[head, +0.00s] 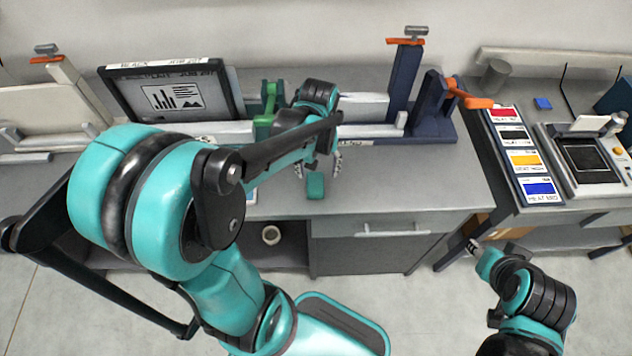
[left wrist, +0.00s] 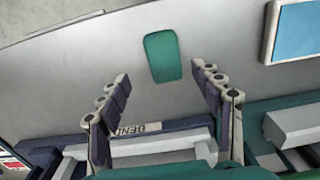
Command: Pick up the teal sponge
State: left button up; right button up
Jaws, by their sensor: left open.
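The teal sponge (head: 315,187) lies flat on the grey bench top near its front edge, left of the drawer handle. It also shows in the left wrist view (left wrist: 162,56) as a rounded teal block on bare grey surface. My left gripper (head: 318,168) is open and empty, pointing down just behind the sponge. In the left wrist view its two fingers (left wrist: 160,82) are spread wide, with the sponge in line with the gap and mostly beyond the fingertips. My right gripper (head: 472,246) is small at the lower right, off the bench, its jaws unclear.
Behind my left gripper stands a press frame with a dark blue post (head: 403,80) and an orange handle (head: 474,100). A colour chart (head: 523,155) lies on the right-hand table. The bench top right of the sponge is clear.

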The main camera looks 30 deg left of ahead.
aim_at(315, 182)
pick_arm(q)
jog(key=f+b, duration=0.1)
jog(key=f, duration=0.3)
jog(key=f+b, duration=0.1)
jog(key=f, duration=0.1)
jog(key=shift+s+a+f+b, duration=0.1)
jog(key=shift+s+a+b, duration=0.15)
jog(key=shift+b, duration=0.05)
jog(key=shift+f, duration=0.25)
jog(key=shift+c, duration=0.7)
jog(key=c, duration=0.9)
